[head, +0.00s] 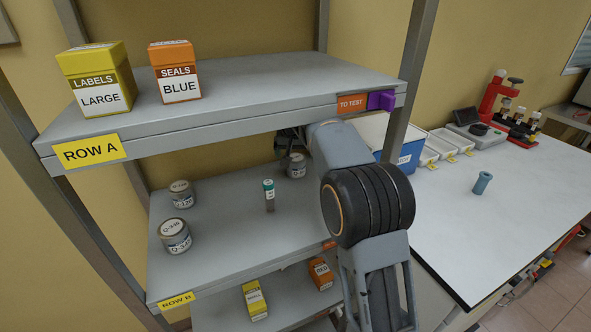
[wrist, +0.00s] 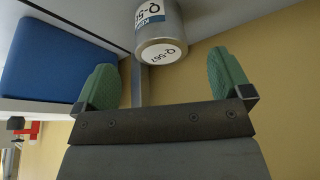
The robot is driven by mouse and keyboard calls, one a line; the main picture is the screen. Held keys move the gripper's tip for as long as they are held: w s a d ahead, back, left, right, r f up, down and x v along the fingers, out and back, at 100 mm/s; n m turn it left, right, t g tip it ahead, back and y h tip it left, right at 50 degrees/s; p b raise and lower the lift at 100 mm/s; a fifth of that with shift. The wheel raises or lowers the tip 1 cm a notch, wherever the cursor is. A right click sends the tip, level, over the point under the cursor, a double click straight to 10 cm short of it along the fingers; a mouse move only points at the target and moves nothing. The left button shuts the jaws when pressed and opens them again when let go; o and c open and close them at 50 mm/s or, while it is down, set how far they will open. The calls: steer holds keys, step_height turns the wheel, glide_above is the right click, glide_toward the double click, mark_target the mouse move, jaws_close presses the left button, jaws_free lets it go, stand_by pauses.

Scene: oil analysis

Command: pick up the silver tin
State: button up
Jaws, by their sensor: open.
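A silver tin with a white lid label (wrist: 160,40) is in the wrist view, ahead of my gripper (wrist: 164,74) and roughly between the lines of its two green fingers. The fingers are wide apart and nothing is between their pads. In the head view a silver tin (head: 296,167) stands at the back right of the middle shelf, close to my arm, with the gripper mostly hidden behind the arm. Two more silver tins, one at the back left (head: 181,194) and one in front of it (head: 175,236), stand on the same shelf.
A green-capped vial (head: 269,196) stands mid-shelf. The upper shelf (head: 250,85) lies above, carrying a yellow box (head: 96,80) and an orange box (head: 175,72).

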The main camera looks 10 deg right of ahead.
mark_target(296, 158)
steer(key=shift+w+f, duration=0.1)
steer(key=shift+w, duration=0.35)
steer(key=shift+w+f, duration=0.4)
steer(key=shift+f, duration=0.15)
steer(key=shift+b+x, duration=0.35)
steer(key=shift+x, duration=2.6)
steer(key=shift+s+d, duration=0.15)
steer(key=shift+d, duration=0.05)
steer(key=c, duration=1.1)
